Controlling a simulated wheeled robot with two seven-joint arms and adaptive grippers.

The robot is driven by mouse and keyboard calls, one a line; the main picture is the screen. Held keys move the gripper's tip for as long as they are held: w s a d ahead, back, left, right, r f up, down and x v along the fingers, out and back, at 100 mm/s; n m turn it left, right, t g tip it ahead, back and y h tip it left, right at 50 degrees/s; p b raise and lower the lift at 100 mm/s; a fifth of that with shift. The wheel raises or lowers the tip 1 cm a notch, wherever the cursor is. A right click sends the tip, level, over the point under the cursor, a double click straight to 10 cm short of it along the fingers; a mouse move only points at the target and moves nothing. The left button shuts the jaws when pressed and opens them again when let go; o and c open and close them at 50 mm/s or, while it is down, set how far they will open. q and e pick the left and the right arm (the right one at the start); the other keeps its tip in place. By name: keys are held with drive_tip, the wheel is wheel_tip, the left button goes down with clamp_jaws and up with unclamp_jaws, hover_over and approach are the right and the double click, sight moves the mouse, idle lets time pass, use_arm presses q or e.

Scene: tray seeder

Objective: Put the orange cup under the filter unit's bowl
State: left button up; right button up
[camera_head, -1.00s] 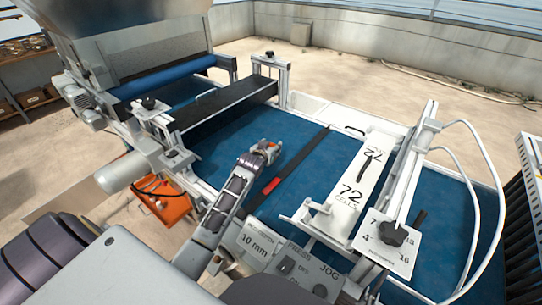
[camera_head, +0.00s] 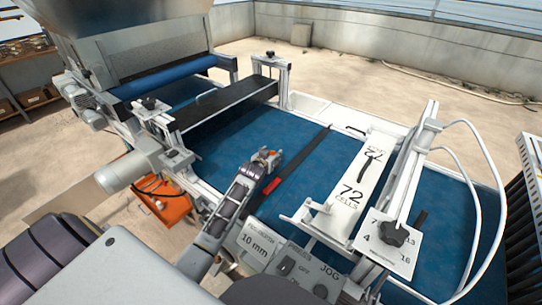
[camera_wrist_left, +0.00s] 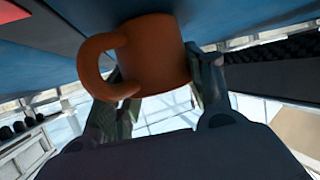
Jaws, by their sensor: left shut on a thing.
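The orange cup (camera_wrist_left: 152,52) sits between the two fingers of my left gripper (camera_wrist_left: 165,95) in the left wrist view, its handle toward the left. The gripper is shut on it. In the head view my left gripper (camera_head: 266,159) is over the blue belt, left of the black strip with the red mark. Only a small orange patch of the cup (camera_head: 269,153) shows there, partly covered by the fingers. I cannot tell how far the cup is above the belt. I cannot make out a filter unit or its bowl. My right gripper is not in view.
The blue belt (camera_head: 226,142) has free room around the gripper. A black strip (camera_head: 299,160) lies close on the right, before the white 72-cells plate (camera_head: 361,180). A black cross roller cover (camera_head: 226,103) stands behind. An orange box (camera_head: 164,207) is at the left, below the belt.

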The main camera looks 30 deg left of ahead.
use_arm(q)
drive_tip(key=o, duration=0.6)
drive_tip(key=shift+f, duration=0.1)
drive_tip(key=o, duration=0.4)
drive_tip(key=shift+s+r, duration=0.1)
drive_tip(key=shift+r, duration=0.1)
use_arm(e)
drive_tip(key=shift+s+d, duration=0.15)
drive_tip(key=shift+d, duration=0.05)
